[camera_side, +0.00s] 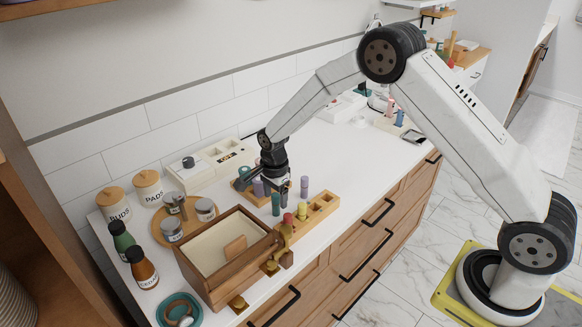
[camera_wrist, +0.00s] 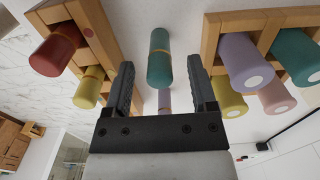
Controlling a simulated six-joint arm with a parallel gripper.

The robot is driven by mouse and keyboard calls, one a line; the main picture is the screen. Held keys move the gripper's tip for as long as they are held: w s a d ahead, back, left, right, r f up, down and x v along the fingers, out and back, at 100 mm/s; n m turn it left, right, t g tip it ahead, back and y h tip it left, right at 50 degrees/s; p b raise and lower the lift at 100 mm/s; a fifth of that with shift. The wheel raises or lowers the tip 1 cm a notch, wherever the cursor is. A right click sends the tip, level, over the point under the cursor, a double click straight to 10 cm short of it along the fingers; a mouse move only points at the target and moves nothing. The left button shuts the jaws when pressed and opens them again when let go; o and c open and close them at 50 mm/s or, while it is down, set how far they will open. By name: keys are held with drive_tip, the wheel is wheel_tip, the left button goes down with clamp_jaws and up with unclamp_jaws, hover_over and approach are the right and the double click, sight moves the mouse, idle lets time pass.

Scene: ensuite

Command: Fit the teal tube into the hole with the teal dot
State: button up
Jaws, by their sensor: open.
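A teal tube (camera_wrist: 159,57) lies in line with the gap between my fingertips in the wrist view; the side view shows it (camera_side: 276,204) upright on the white counter. My gripper (camera_wrist: 160,76) is open, pointing down, close to this tube (camera_side: 284,192); I cannot tell how far the tips reach around it. The wooden rack (camera_side: 325,199) with empty holes stands to the right of the tube in the side view, holding a red tube (camera_wrist: 55,50) and a yellow tube (camera_wrist: 90,86). A red dot shows on this rack in the wrist view; I cannot make out a teal dot.
A loose purple tube (camera_side: 304,187) stands behind the rack. A second rack (camera_wrist: 213,38) holds purple, teal, yellow and pink tubes. A wooden box (camera_side: 213,286) with a brass latch, jars and bottles stand to the left. The counter's far right is partly clear.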

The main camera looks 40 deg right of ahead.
drive_tip(key=shift+f, duration=0.1)
idle(0.4)
clamp_jaws()
drive_tip(key=shift+r, duration=0.75)
drive_tip(key=s+r, duration=1.1)
drive_tip(key=s, duration=0.3)
drive_tip(key=shift+d+r, duration=0.25)
